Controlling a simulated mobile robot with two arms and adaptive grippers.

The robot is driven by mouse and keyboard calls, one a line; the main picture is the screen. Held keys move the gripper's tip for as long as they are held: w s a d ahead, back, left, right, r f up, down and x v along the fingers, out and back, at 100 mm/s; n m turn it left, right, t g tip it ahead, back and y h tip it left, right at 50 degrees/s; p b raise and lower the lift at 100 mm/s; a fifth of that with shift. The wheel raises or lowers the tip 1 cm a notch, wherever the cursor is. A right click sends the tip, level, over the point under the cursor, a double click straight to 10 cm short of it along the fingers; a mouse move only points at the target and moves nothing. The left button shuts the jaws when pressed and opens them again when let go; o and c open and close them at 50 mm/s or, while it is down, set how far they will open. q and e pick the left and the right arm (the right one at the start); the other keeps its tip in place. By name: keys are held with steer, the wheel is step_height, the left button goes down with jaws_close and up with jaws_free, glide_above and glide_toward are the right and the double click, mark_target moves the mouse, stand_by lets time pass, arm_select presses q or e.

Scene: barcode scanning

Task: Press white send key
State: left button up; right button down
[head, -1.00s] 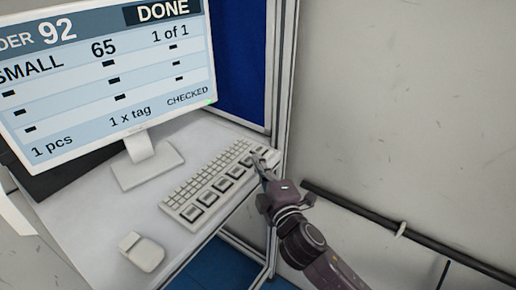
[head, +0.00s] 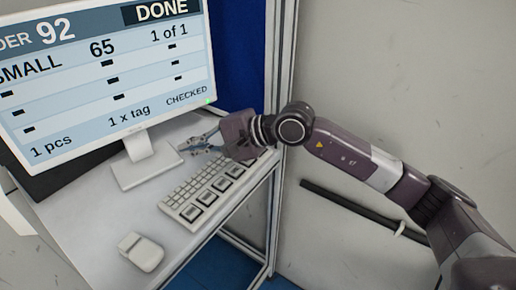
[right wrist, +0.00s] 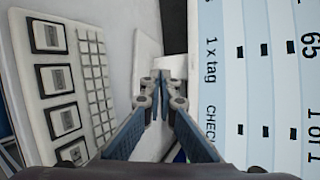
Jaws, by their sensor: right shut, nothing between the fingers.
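The white keyboard (head: 183,210) lies on the desk in the head view, with small keys and a row of large dark-framed keys along its near side. It also shows at the left of the right wrist view (right wrist: 77,110). I cannot tell which key is the send key; the far end of the keyboard is hidden behind my right gripper. My right gripper (head: 186,148) is shut and empty, raised above the far part of the keyboard and pointing left toward the monitor stand. Its closed fingertips show in the right wrist view (right wrist: 161,82). My left gripper is not in view.
The monitor (head: 105,75) stands behind the keyboard and reads DONE, 1 of 1, CHECKED. Its stand (head: 146,168) is left of the gripper. A white mouse (head: 142,252) lies on the near desk (head: 90,215). A metal post (head: 278,60) and wall are to the right.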

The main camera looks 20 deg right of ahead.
steer(key=w+d+n+t+h, duration=0.1)
steer(key=w+d+h, duration=0.3)
steer(key=d, duration=0.6)
steer(key=w+d+n+t+h, duration=0.1)
steer(key=w+d+h, duration=0.3)
steer(key=d, duration=0.5)
steer(key=shift+d+r+n+h, duration=0.4)
steer(key=shift+n+h, duration=0.3)
steer(key=shift+n, duration=0.1)
steer(key=shift+a+f, duration=0.1)
step_height(320, 180, down, 8)
steer(key=b, duration=0.4)
steer(key=shift+f+b, duration=0.3)
steer(key=shift+b, duration=0.1)
steer(key=shift+f+b, duration=0.45)
steer(key=shift+b, duration=0.25)
